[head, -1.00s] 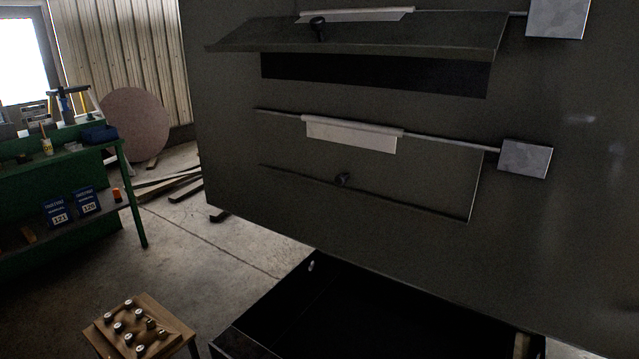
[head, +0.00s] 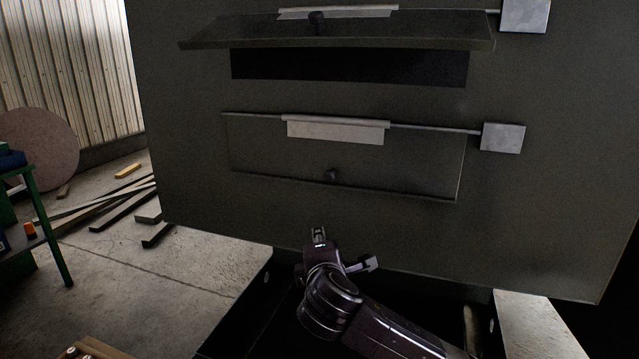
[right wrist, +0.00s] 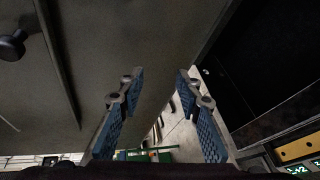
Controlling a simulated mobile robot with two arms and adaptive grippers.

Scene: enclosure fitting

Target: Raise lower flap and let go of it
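The lower flap (head: 265,160) is a dark panel hanging shut in the big dark enclosure wall. A small black knob (head: 331,175) sits near its bottom edge. A hinge rod and a pale strip (head: 336,132) run along its top. My right gripper (head: 341,251) is below the knob and apart from the flap. In the right wrist view my right gripper (right wrist: 158,84) is open, with nothing between its blue-padded fingers. A black knob (right wrist: 12,45) shows there at the upper left, outside the fingers. My left gripper is not in view.
The upper flap (head: 340,33) stands raised above a dark opening (head: 350,67). A grey metal plate (head: 503,138) is at the right end of the lower rod. A dark open bin (head: 240,315) lies below the wall. A green bench (head: 45,220) stands at the left.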

